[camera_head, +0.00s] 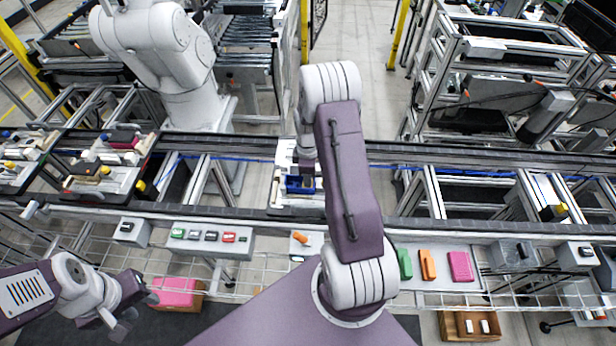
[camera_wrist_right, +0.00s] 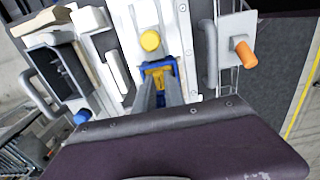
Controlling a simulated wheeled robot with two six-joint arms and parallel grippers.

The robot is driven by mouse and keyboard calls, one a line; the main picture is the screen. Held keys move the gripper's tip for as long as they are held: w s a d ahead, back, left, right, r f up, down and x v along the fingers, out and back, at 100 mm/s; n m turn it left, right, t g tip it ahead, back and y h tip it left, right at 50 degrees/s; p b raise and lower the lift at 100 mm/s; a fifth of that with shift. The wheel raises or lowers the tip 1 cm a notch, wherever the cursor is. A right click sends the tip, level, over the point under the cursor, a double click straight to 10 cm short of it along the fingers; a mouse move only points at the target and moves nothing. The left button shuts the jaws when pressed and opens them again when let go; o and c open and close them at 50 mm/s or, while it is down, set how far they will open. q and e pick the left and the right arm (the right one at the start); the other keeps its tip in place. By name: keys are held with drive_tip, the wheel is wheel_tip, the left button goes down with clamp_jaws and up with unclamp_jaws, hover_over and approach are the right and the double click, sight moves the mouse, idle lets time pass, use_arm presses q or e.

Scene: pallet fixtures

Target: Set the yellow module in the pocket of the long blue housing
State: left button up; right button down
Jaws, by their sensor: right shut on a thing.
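The blue housing (camera_head: 301,187) sits on a light pallet on the conveyor, partly covered by my right arm in the head view. In the right wrist view, blue edges (camera_wrist_right: 174,65) show around the tips of my right gripper (camera_wrist_right: 159,82). That gripper is shut on the yellow module (camera_wrist_right: 158,73), which shows between the fingers at the blue edges. I cannot tell whether the module is seated in the pocket or just above it. My left gripper (camera_head: 119,324) is open and empty at the lower left, away from the housing.
A yellow knob (camera_wrist_right: 150,41) stands close to my right fingertips, and an open dark box (camera_wrist_right: 62,72) lies to the left. An orange peg (camera_wrist_right: 245,52) is on a plate to the right. Green, orange and pink parts (camera_head: 460,266) lie on the near shelf.

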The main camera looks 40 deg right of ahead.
drive_tip(key=shift+f+b, duration=0.5)
drive_tip(key=shift+f, duration=0.25)
idle(0.5)
drive_tip(key=c, duration=1.7)
unclamp_jaws()
drive_tip(key=shift+c, duration=0.2)
drive_tip(key=shift+r, duration=0.1)
drive_tip(key=shift+r+p, duration=1.1)
drive_tip(key=shift+r, duration=0.15)
drive_tip(key=o, duration=0.6)
drive_tip(key=shift+c, duration=0.2)
